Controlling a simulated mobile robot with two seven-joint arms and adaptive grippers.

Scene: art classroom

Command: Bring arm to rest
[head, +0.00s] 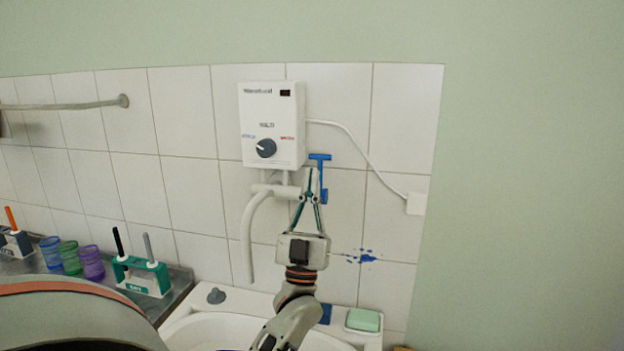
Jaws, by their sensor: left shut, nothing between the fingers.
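My left gripper (312,183) is raised in front of the tiled wall, pointing up. Its fingers are shut with nothing between them. It is just below and right of a white water heater box (271,135) and in front of a blue tap handle (320,158), which it partly hides. I cannot tell whether the fingers touch the handle. My left arm comes up from the bottom of the view over the sink. My right gripper does not show.
Below is a white sink (205,325) with a green soap bar (362,320) on its right rim. A curved spout (248,235) hangs left of the gripper. Colored cups (70,257) and a green brush holder (141,275) stand on the left counter. Blue paint (366,257) marks the wall.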

